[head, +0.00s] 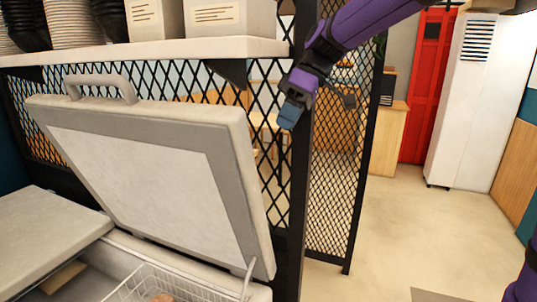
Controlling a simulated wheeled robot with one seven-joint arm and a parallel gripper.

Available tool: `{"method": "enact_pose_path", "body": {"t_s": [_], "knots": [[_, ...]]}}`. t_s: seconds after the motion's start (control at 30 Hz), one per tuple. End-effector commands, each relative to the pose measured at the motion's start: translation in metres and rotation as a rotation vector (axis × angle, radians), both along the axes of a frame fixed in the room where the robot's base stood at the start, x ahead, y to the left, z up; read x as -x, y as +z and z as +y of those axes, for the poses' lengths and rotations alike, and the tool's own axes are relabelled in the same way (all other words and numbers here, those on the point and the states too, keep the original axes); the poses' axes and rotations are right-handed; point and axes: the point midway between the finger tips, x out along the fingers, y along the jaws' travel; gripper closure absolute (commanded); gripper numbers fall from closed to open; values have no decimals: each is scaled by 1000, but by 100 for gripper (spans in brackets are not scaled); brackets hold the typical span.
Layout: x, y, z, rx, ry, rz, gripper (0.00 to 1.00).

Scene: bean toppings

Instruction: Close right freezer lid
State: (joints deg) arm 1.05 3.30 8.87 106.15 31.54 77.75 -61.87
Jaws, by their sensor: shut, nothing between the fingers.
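The right freezer lid (150,185) stands raised and tilted back in the left half of the head view. Its white inner panel faces me, and a grey handle (102,88) sits on its top edge. The open freezer bay below holds a white wire basket (150,285) with a brownish item in it, partly cut off by the bottom edge. My gripper (290,112) hangs from the purple arm to the right of the lid's upper right corner. It is shut and empty, apart from the lid in the picture.
The left freezer lid (42,238) lies flat. A shelf (150,50) with boxes and stacked cups runs above the raised lid. A black mesh partition with a dark post (294,210) stands behind. Open floor (395,235) lies at right, before a white cabinet (478,110) and red door (428,90).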

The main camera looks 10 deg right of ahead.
Motion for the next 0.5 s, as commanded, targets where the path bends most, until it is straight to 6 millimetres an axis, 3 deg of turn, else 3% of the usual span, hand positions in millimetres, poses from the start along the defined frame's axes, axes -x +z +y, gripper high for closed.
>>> {"method": "enact_pose_path", "body": {"t_s": [0.17, 0.5], "knots": [[1, -14, 9, -3, 7, 3, 100], [10, -62, 37, -3, 5, 4, 100]]}}
